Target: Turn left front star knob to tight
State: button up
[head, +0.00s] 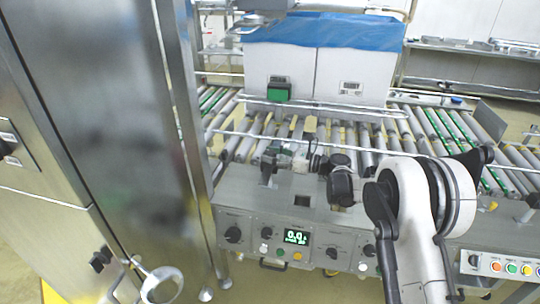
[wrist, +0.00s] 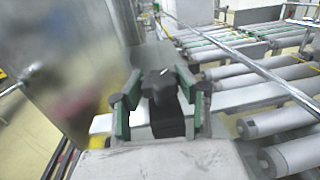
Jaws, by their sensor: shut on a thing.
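A black star knob (wrist: 160,84) stands between the two green-padded fingers of my gripper (wrist: 157,92) in the wrist view. My gripper is shut on it. A black part below the knob also shows between the fingers. In the head view my gripper (head: 291,150) reaches leftward over the front edge of the conveyor, beside a dark knob and bracket (head: 268,168). The knob's exact angle and its tightness cannot be told.
A white box with a blue liner (head: 335,72) stands on the roller conveyor behind my gripper. A control panel (head: 265,225) with a lit display is below. A tall steel cabinet (head: 110,120) closes off the left. Guide rails (head: 330,145) run across the rollers.

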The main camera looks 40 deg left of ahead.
jog(key=shift+m+t, duration=0.3)
jog(key=shift+t, duration=0.2)
jog(key=m+t+b, duration=0.1)
jog(key=t, duration=0.1)
jog(key=m+t+y+b, duration=0.1)
jog(key=m+t, duration=0.1)
jog(key=t, duration=0.1)
jog(key=shift+s+f, duration=0.1)
jog(key=shift+s, duration=0.1)
jog(key=m+t, duration=0.1)
jog(key=t, duration=0.1)
jog(key=m+t+b, duration=0.1)
jog(key=m+t, duration=0.1)
jog(key=t, duration=0.1)
jog(key=shift+m+h, duration=0.3)
jog(key=shift+w+m+t+h+b, duration=0.1)
jog(key=shift+m+t+h+b, duration=0.55)
jog(key=shift+m+t, duration=0.6)
jog(key=shift+t, duration=0.45)
jog(key=o, duration=1.2)
jog(key=shift+o, duration=0.2)
jog(key=shift+d, duration=0.1)
jog(key=v, duration=1.1)
jog(key=shift+d, duration=0.35)
